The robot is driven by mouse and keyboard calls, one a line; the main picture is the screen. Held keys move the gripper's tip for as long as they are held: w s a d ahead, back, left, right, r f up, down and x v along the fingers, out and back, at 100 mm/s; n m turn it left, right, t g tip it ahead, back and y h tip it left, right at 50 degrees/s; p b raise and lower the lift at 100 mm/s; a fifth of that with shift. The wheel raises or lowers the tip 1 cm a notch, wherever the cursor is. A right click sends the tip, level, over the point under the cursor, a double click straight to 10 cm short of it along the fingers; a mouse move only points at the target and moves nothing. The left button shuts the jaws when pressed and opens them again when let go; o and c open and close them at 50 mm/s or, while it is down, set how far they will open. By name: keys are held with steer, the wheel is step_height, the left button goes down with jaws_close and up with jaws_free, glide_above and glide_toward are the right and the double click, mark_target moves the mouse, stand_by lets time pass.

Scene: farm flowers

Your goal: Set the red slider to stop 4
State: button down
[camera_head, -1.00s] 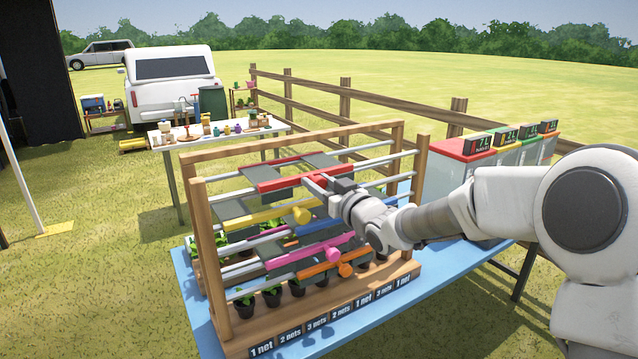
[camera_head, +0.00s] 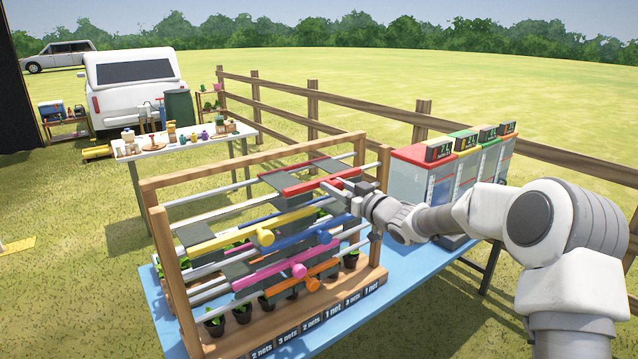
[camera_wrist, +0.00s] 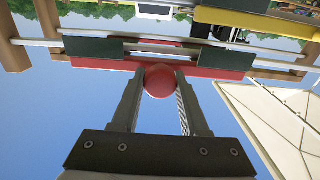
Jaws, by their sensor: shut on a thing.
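The red slider (camera_head: 306,188) is a red bar with dark net panels, on the top rails of a wooden rack (camera_head: 166,272). It sits in the right half of the rack, near the right post. My gripper (camera_head: 335,184) reaches in from the right at its front. In the wrist view the slider's round red knob (camera_wrist: 160,81) is between the two fingers of my gripper (camera_wrist: 160,88), which are shut on it. The red bar (camera_wrist: 215,73) runs behind the knob. Net-count labels (camera_head: 310,333) line the rack's base; which stop the slider is at cannot be told.
Below are the yellow slider (camera_head: 225,241), a blue slider (camera_head: 300,239), the pink slider (camera_head: 262,276) and the orange slider (camera_head: 288,275). Potted plants (camera_head: 242,311) stand beneath. Lidded bins (camera_head: 408,178) stand right of the rack on the blue table (camera_head: 405,265).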

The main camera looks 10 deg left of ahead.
steer(key=shift+w+d, duration=0.45)
steer(key=shift+w, duration=0.05)
steer(key=shift+c, duration=2.2)
jaws_free()
steer(key=shift+s, duration=0.1)
steer(key=b+v, duration=0.2)
steer(key=v, duration=1.5)
steer(key=shift+s, duration=0.2)
steer(key=shift+d, duration=0.1)
